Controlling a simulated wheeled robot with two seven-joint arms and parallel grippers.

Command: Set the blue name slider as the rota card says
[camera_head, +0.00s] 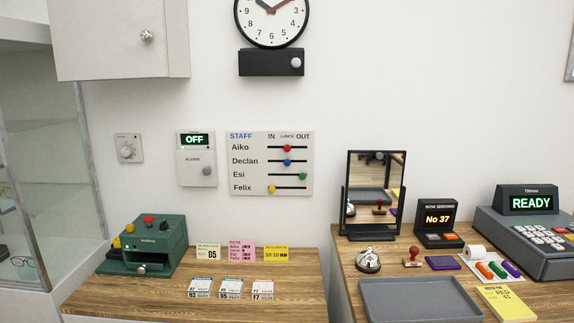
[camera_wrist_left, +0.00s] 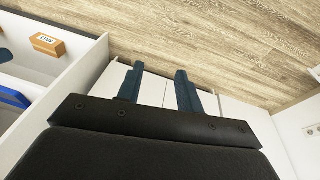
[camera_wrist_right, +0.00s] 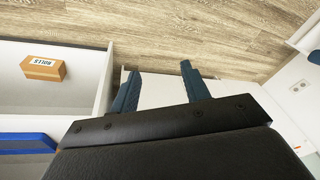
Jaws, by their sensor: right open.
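The white staff board (camera_head: 235,180) hangs on the wall with columns IN, LUNCH and OUT. The blue slider (camera_head: 287,162) is in the Declan row, under LUNCH. The pink rota card (camera_head: 241,251) stands at the back of the left wooden counter; its small entries are too small to read surely. Neither gripper shows in the head view. My left gripper (camera_wrist_left: 159,70) is open and empty in the left wrist view. My right gripper (camera_wrist_right: 160,70) is open and empty in the right wrist view. Both are away from the board.
The red slider (camera_head: 287,148) is under LUNCH, green (camera_head: 303,176) under OUT, yellow (camera_head: 271,190) under IN. A green machine (camera_head: 160,240) stands left on the counter, below the alarm panel (camera_head: 196,165). A mirror (camera_head: 372,190) stands right. The wall before the board looks clear.

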